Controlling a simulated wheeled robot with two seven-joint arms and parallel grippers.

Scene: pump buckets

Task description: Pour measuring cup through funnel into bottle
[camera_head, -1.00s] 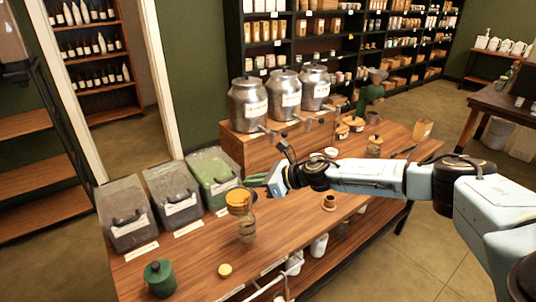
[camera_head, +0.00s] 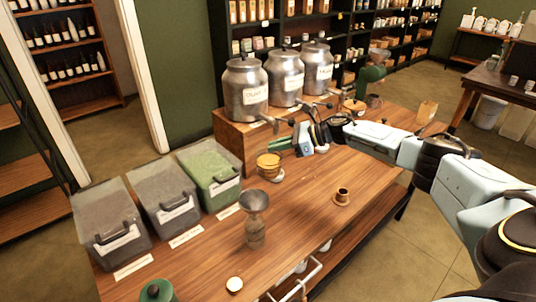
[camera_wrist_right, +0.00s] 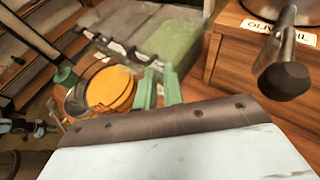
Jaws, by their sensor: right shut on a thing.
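A clear bottle (camera_head: 255,235) stands on the wooden counter, with a grey funnel (camera_head: 254,200) sitting upright at its mouth. My right gripper (camera_head: 279,146) is shut on the amber-looking measuring cup (camera_head: 267,162), behind and slightly right of the funnel. The cup looks upright and apart from the funnel. In the right wrist view, the green fingers (camera_wrist_right: 158,90) are at the cup's side, and an orange surface (camera_wrist_right: 110,87) shows inside its rim. Whether the cup clears the counter is hard to tell. My left gripper is not in view.
Lidded bins (camera_head: 166,200) line the counter's left side. Metal urns (camera_head: 246,90) stand on a wooden riser at the back. A green jar (camera_head: 157,290) and pale lid (camera_head: 234,284) are in front.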

